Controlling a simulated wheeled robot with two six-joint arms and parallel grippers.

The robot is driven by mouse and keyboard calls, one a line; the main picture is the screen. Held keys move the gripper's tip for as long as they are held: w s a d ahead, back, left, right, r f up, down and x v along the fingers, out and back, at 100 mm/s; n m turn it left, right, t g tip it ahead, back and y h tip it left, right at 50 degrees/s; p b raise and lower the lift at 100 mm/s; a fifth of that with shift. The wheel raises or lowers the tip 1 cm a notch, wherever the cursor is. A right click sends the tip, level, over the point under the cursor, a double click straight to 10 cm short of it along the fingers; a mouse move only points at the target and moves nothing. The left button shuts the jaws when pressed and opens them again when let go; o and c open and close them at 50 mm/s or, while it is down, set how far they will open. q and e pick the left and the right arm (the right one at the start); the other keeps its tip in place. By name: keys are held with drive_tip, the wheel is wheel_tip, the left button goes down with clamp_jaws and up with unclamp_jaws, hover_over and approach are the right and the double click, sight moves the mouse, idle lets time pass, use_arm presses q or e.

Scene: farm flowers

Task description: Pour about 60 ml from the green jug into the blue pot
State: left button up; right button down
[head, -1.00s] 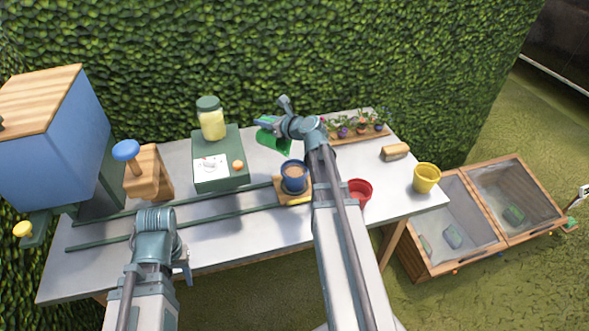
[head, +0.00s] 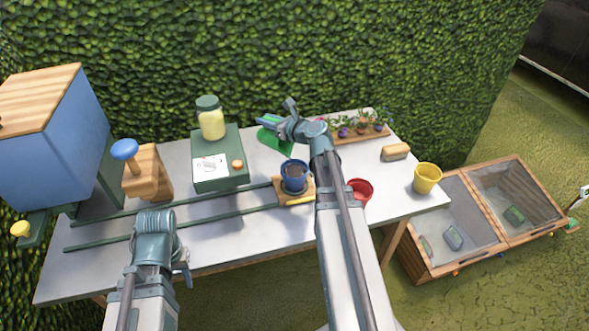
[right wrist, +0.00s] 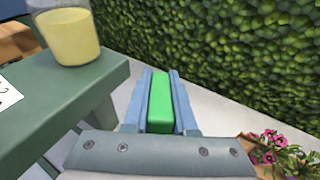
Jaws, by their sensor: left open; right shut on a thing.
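The green jug (head: 272,143) is behind the blue pot in the head view, partly hidden by my right gripper (head: 272,122). My right gripper is shut on the jug's green handle (right wrist: 160,103), which sits between the fingers in the right wrist view. The jug's mouth and contents are hidden, and I cannot tell its tilt. The blue pot (head: 294,184) stands upright on a wooden carriage (head: 297,198), with dark brown filling inside. My left gripper (head: 156,224) is open over the front left of the table, away from jug and pot; its fingertips are not clear.
Green rails (head: 180,224) run to the carriage. A green box (head: 220,172) carries a jar of yellow stuff (head: 211,122). A red pot (head: 360,189), yellow pot (head: 427,178), brush (head: 396,152) and flower tray (head: 360,138) are on the right. A hedge stands close behind the table.

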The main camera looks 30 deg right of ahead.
drive_tip(key=shift+s+d+r, duration=0.1)
drive_tip(key=shift+s+r, duration=0.1)
drive_tip(key=shift+s, duration=0.2)
drive_tip(key=shift+w+r, duration=0.1)
drive_tip(key=shift+w, duration=0.15)
drive_tip(key=w+f+g+p, duration=0.2)
drive_tip(key=w, duration=0.1)
drive_tip(key=shift+a+f, duration=0.1)
drive_tip(key=shift+a, duration=0.3)
drive_tip(key=shift+s+f+g+h, duration=0.15)
drive_tip(key=shift+f+g+h, duration=0.15)
drive_tip(key=shift+f, duration=0.1)
drive_tip(key=w+a+f+g+h+p, duration=0.1)
drive_tip(key=w+f+g+h+p, duration=0.2)
drive_tip(key=g, duration=0.9)
drive_tip(key=w+f+p, duration=0.3)
drive_tip(key=shift+w+a, duration=0.25)
drive_tip(key=shift+a, duration=0.05)
drive_tip(key=shift+f, duration=0.1)
idle(2.1)
